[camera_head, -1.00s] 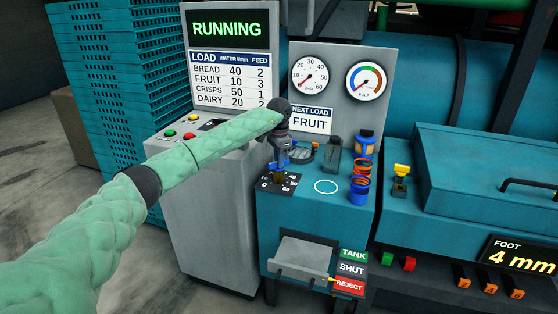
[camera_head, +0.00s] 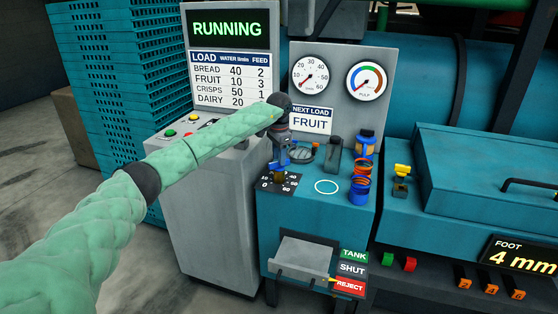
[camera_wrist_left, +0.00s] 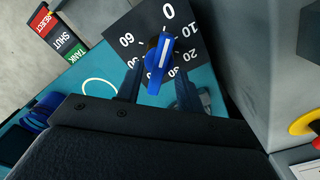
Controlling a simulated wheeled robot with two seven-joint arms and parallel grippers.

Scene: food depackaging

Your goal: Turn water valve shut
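The water valve is a blue knob (camera_wrist_left: 158,60) with a white line on a black dial plate (camera_wrist_left: 190,42) marked 0 to 60. In the left wrist view the line points roughly at the 0. My left gripper (camera_wrist_left: 158,88) is open, with one finger on each side below the knob and a gap between them. I cannot tell whether a finger touches it. In the head view the left gripper (camera_head: 284,160) is just above the dial plate (camera_head: 284,185) and partly hides the knob. My right gripper is not in view.
A round flow gauge (camera_head: 310,72) has its needle near the low end. The screen (camera_head: 228,30) reads RUNNING. A grey tray (camera_head: 302,260) juts out below, beside TANK, SHUT and REJECT labels (camera_head: 351,269).

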